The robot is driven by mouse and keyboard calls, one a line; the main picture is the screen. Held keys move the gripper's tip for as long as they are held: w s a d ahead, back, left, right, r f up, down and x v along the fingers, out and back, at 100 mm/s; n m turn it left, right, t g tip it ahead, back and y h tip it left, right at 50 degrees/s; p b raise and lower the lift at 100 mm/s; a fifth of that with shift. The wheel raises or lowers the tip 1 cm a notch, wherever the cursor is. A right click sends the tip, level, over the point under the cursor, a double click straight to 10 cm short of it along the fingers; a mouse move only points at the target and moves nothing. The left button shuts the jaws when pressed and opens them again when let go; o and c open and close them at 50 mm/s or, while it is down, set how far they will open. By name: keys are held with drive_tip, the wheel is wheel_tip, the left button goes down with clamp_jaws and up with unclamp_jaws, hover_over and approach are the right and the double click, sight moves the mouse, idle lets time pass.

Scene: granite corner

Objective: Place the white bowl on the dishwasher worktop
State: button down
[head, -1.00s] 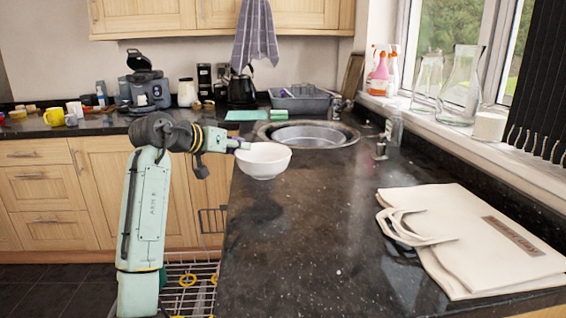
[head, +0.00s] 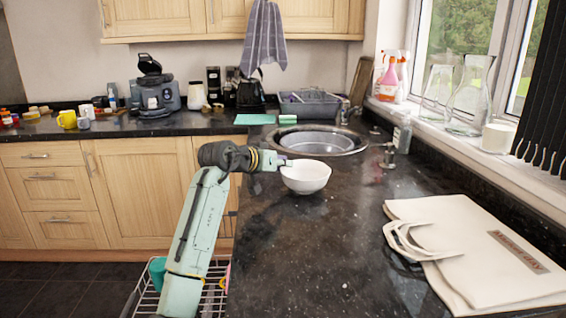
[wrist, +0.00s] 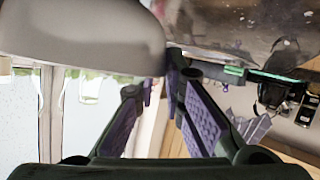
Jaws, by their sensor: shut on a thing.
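The white bowl (head: 305,178) is upright over the black granite worktop (head: 310,250), near its left edge and in front of the sink. I cannot tell whether its base touches the stone. My gripper (head: 284,164) is at the bowl's left side and shut on its rim. In the wrist view, the bowl (wrist: 85,40) fills the upper left, and my gripper's fingers (wrist: 160,80) reach its edge. The exact contact is partly hidden. A wire dishwasher rack (head: 148,300) shows below the worktop's left edge, partly behind my arm.
The round metal sink (head: 315,140) and a tap (head: 388,156) lie behind the bowl. A cream bag (head: 475,245) lies on the right of the worktop. A dish rack (head: 310,106) stands at the back. The worktop in front of the bowl is clear.

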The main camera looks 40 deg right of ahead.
drive_tip(key=c, duration=1.7)
unclamp_jaws()
drive_tip(key=shift+a, duration=0.1)
drive_tip(key=b+v, duration=0.2)
drive_tip(key=v, duration=1)
